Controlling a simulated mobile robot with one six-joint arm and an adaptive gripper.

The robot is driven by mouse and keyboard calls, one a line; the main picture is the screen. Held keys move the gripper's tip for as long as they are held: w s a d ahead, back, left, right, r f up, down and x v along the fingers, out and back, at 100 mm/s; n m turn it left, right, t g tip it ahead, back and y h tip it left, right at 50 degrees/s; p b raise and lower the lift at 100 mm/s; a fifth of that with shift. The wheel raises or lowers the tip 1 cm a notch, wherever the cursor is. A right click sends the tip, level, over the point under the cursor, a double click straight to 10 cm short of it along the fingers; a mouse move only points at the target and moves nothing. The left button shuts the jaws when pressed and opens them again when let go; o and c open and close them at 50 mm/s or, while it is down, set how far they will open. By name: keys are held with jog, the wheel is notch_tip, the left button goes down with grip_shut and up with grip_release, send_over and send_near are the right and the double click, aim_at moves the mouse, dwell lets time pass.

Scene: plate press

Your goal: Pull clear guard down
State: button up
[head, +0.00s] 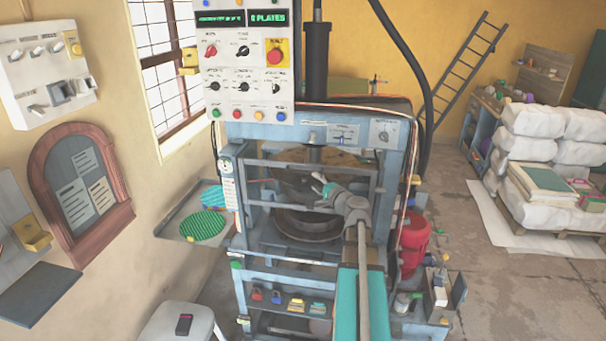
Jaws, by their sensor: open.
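The plate press (400,150) stands in the middle of the head view, with a blue-grey frame. Horizontal grey bars cross its front opening. The upper bar (290,165) seems to belong to the clear guard, but its see-through panel is hard to make out. My gripper (322,184) is open at the press front, a little below the upper bar. I cannot tell whether it touches the guard or a bar. Behind it, a dark round mould (300,222) sits inside the press. My arm reaches in from the lower right and hides part of the press's right side.
A control panel (242,62) with knobs and a red button hangs above the press. A tray with green and blue plates (203,225) sits to the left. A red canister (414,243) stands at the right.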

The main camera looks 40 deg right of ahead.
aim_at(305, 173)
jog(key=w, duration=0.7)
jog(key=shift+w+d, duration=0.3)
jog(key=shift+w, duration=0.05)
grip_shut()
